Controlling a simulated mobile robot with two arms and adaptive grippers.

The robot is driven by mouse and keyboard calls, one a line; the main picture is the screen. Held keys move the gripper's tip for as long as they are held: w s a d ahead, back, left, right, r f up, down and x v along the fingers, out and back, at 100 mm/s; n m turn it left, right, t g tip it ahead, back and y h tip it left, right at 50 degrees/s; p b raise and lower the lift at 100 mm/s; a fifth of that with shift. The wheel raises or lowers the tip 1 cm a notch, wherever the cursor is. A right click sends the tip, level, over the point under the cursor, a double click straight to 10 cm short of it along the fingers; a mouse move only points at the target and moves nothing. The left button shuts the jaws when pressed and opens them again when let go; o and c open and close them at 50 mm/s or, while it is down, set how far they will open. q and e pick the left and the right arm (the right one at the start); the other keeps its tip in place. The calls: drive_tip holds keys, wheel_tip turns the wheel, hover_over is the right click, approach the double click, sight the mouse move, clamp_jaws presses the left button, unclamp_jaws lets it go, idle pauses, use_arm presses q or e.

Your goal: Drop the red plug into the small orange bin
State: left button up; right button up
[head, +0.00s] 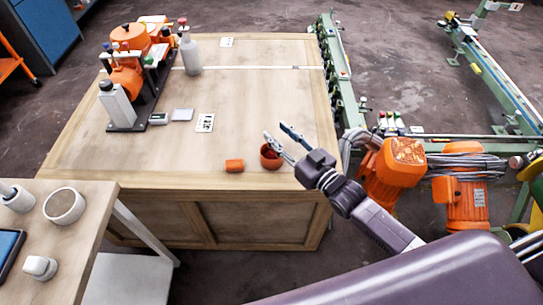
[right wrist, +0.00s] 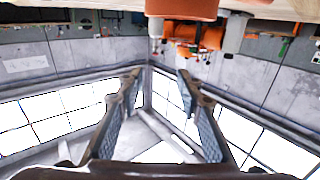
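The small orange bin (head: 270,160), a round cup open at the top, stands near the table's front right edge. A small orange-red block (head: 234,166) lies to its left, apart from it. I cannot tell whether this block is the red plug, and the bin's inside is too small to read. My right gripper (head: 277,131) is above the table, beside and over the bin, with its fingers spread. In the right wrist view, the gripper (right wrist: 157,76) is open with nothing between its fingers. An orange rounded surface (right wrist: 182,8) shows at that view's top. My left gripper is not in view.
An orange machine assembly (head: 128,78) and a grey bottle (head: 190,54) stand at the table's back left. Small cards and grey boxes lie near them. The middle of the wooden table (head: 255,95) is clear. Green frames and orange motors (head: 398,160) flank its right side.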

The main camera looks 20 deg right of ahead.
drive_tip(key=v, duration=1.2)
